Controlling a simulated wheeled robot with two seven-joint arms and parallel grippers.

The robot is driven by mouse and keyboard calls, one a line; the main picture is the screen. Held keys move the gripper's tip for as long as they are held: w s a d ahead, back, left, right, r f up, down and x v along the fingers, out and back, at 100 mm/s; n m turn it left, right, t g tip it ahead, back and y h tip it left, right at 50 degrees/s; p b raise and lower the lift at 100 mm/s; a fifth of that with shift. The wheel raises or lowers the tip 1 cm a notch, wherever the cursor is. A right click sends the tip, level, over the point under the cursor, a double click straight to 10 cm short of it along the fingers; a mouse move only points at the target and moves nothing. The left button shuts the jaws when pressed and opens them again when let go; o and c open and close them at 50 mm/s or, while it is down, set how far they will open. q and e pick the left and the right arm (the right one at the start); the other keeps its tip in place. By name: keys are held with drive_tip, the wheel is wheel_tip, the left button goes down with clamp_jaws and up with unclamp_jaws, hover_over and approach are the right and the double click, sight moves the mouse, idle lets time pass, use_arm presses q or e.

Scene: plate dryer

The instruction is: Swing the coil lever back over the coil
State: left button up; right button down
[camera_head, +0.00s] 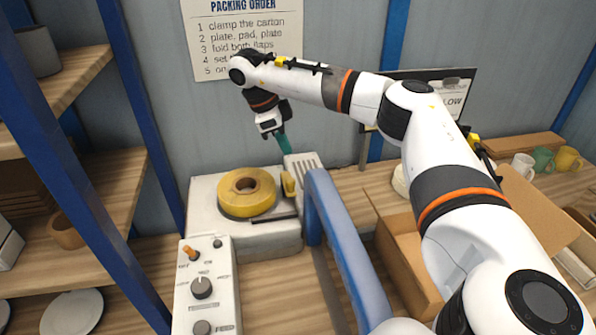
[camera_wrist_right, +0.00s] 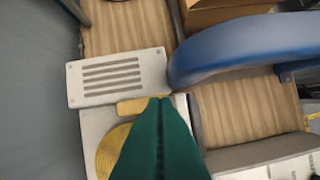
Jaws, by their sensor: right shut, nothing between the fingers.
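The yellow coil (camera_head: 247,193) lies flat on a pale machine body (camera_head: 207,215). A small yellow lever piece (camera_head: 288,184) stands at the coil's right edge, beside the coil rather than across its top. My right gripper (camera_head: 286,149) has teal fingers that point down, behind and above the lever, and its jaws are shut and empty. In the right wrist view the shut fingers (camera_wrist_right: 160,100) overlap the yellow lever piece (camera_wrist_right: 132,106) and part of the coil (camera_wrist_right: 112,150). I cannot tell whether they touch the lever. My left gripper is not in view.
A blue curved guard (camera_head: 340,235) rises right of the coil. A slotted grey plate (camera_wrist_right: 118,77) lies close to the fingers. A control box (camera_head: 207,285) with knobs stands in front. An open carton (camera_head: 405,265) is to the right, shelves to the left.

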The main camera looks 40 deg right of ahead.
sight(288, 179)
drive_tip(key=p+x, duration=0.3)
drive_tip(key=x, duration=0.6)
drive_tip(key=shift+s+f, duration=0.1)
drive_tip(key=shift+f, duration=0.05)
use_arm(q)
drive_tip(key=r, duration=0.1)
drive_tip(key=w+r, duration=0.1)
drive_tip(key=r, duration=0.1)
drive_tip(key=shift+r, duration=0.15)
use_arm(e)
drive_tip(key=shift+d+f, duration=0.1)
drive_tip(key=shift+f, duration=0.25)
